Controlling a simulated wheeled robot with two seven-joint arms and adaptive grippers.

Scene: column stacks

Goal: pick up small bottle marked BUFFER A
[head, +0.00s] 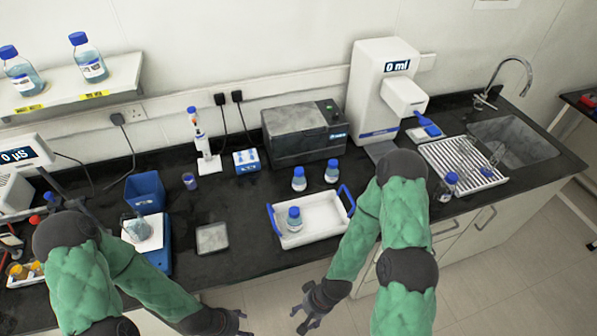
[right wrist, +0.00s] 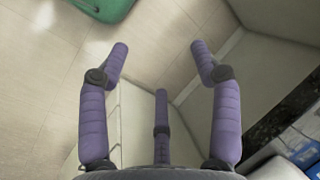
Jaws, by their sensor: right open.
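Several small blue-capped bottles stand on the counter, their labels too small to read, so I cannot tell which is BUFFER A. Two stand behind the white tray: a left bottle (head: 299,180) and a right bottle (head: 332,172). Another bottle (head: 294,220) stands inside the tray (head: 322,232), and one more (head: 447,189) is at the draining rack. My right gripper (head: 301,312) is open and empty, in front of the counter over the floor; its spread fingers show in the right wrist view (right wrist: 160,52). My left gripper (head: 238,323) is at the bottom edge; its jaws are unclear.
The tray has blue handles. A grey box machine (head: 303,140) and a white dispenser (head: 383,85) stand behind. The draining rack (head: 470,165) and sink (head: 515,140) are right. A blue bin (head: 146,192) and balance stand left. Two larger bottles are on the shelf (head: 65,92).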

